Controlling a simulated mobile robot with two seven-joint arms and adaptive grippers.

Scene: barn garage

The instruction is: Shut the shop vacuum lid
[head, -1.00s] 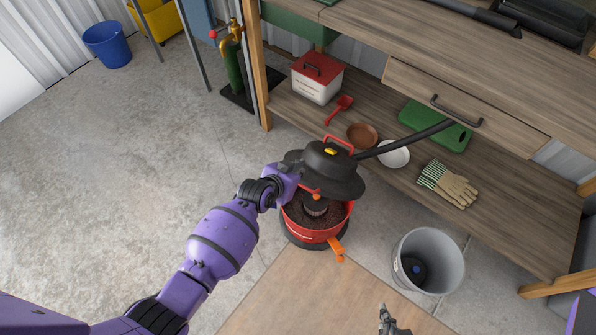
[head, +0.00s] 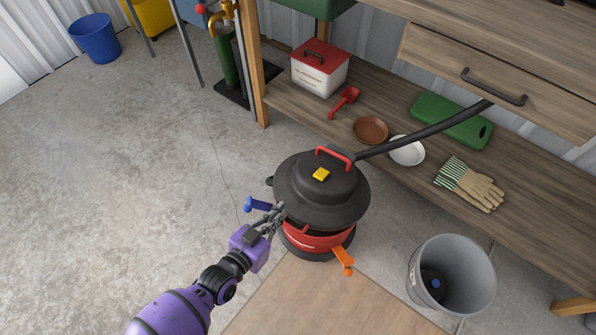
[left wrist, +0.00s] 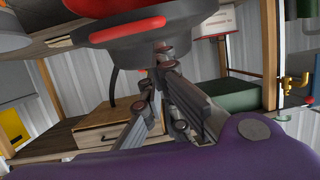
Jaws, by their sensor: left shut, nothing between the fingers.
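The shop vacuum has a round red drum (head: 312,242) on a dark base. Its black lid (head: 318,205), with a red handle (head: 336,155) and a yellow part on top, sits over the drum. A dark gap shows under its front rim; I cannot tell whether it is fully seated. A blue latch (head: 258,204) sticks out at the left and an orange latch (head: 343,259) at the front. My left gripper (head: 279,211) is shut and empty at the lid's left front edge; the left wrist view shows its fingers (left wrist: 156,68) close to the dark rim. My right gripper is out of view.
A black hose (head: 428,132) runs from the vacuum toward the workbench. The low shelf (head: 300,122) holds a red-lidded box, a scoop, dishes, a green board and gloves (head: 470,185). A grey bucket (head: 450,275) stands right of the vacuum.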

